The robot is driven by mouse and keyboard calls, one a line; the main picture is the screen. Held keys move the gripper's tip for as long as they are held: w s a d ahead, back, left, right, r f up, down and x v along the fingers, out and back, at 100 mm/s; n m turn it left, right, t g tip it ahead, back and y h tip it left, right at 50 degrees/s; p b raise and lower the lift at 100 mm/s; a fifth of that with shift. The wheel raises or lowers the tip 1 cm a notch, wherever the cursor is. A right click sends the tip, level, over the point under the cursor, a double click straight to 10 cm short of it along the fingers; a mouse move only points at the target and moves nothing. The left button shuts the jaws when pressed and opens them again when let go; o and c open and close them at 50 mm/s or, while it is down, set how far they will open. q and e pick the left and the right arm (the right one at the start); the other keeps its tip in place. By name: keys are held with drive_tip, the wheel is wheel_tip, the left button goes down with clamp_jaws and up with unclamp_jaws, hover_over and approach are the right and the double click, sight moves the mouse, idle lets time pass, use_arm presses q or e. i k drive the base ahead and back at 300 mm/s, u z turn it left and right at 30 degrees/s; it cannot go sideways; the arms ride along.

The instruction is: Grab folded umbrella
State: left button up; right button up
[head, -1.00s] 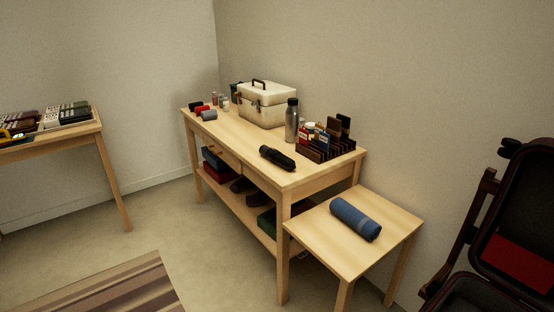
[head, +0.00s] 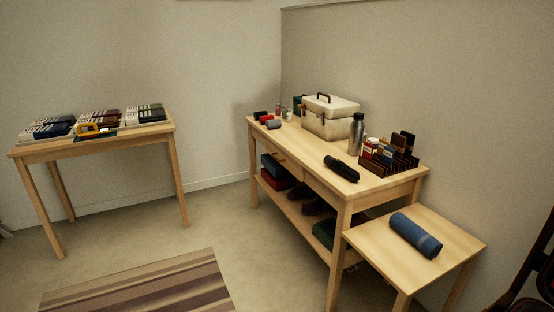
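The folded umbrella (head: 341,168) is black and compact. It lies on the top of the long wooden table (head: 300,165), near the front edge and toward the right end. Nothing covers it. Neither of my grippers shows in the head view.
On the long table stand a cream case (head: 331,118), a metal bottle (head: 356,134) and a dark slotted rack (head: 389,157). A blue roll (head: 415,235) lies on the low side table (head: 455,239). Another table (head: 95,143) stands left. A striped rug (head: 140,288) and open floor lie in front.

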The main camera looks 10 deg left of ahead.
sight(339, 167)
drive_tip(key=u, duration=0.85)
drive_tip(key=i, duration=2.6)
drive_tip(key=z, duration=1)
